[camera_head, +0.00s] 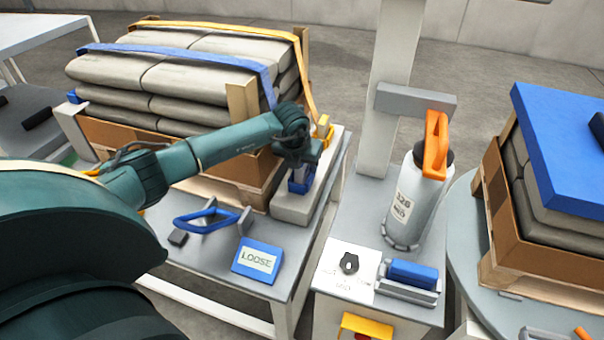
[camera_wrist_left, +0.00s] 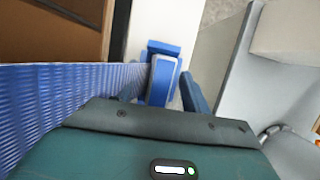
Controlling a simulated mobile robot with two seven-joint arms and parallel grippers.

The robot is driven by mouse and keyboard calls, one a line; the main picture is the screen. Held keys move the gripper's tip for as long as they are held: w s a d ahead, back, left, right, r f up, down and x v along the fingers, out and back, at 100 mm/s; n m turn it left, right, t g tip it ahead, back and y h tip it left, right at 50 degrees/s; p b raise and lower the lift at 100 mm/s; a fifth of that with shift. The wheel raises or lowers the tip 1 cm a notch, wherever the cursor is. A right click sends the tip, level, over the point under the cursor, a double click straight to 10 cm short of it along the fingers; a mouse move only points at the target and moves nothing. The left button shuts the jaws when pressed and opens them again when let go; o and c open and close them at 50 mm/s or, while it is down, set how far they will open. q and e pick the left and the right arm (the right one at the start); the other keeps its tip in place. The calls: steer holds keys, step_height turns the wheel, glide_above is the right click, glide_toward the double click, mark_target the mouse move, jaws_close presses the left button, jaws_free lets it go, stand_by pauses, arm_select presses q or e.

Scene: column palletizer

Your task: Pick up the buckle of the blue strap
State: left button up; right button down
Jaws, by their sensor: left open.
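The blue strap (camera_head: 185,58) runs over the stacked grey sacks and down their right side. Its blue buckle (camera_head: 299,184) sits low at the right side of the stack, above a pale block, partly hidden by my left gripper (camera_head: 302,165), which reaches down onto it from above. In the left wrist view the buckle (camera_wrist_left: 162,78) lies in front of my left gripper, in line with the space between the fingers. The strap (camera_wrist_left: 65,98) enters from the left there and hides part of the near finger. The jaws are open; contact is hard to tell. My right gripper is out of view.
A yellow strap (camera_head: 225,27) with a yellow buckle (camera_head: 324,130) lies close behind my gripper. A blue-handled tool (camera_head: 208,218) and a "LOOSE" sign (camera_head: 257,261) lie on the table front. A grey canister (camera_head: 411,200) with an orange handle stands to the right.

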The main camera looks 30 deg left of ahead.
arm_select(q)
steer(key=shift+c, duration=0.5)
jaws_close()
